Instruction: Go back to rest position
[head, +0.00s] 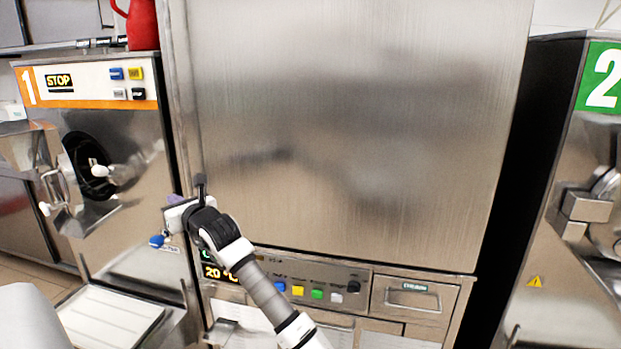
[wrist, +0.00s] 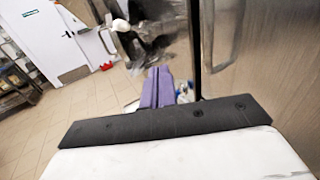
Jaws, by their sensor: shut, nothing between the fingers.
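My gripper (wrist: 157,88) shows in the wrist view as purple fingers lying side by side, shut and empty. In the head view my arm reaches up from the bottom middle, and its white and black wrist is in front of the left edge of the large steel door (head: 350,120). Most of the gripper is hidden behind the wrist there; only a bit of purple shows. In the wrist view the fingers point past the steel door's edge (wrist: 245,50), toward the machine and the floor.
Machine 1 (head: 120,135), with a STOP label and buttons, stands at the left with a red jug (head: 141,25) on top. Machine 2 (head: 590,150) stands at the right. A panel with coloured buttons (head: 300,290) is below the door. Tiled floor (wrist: 60,110) lies open at the left.

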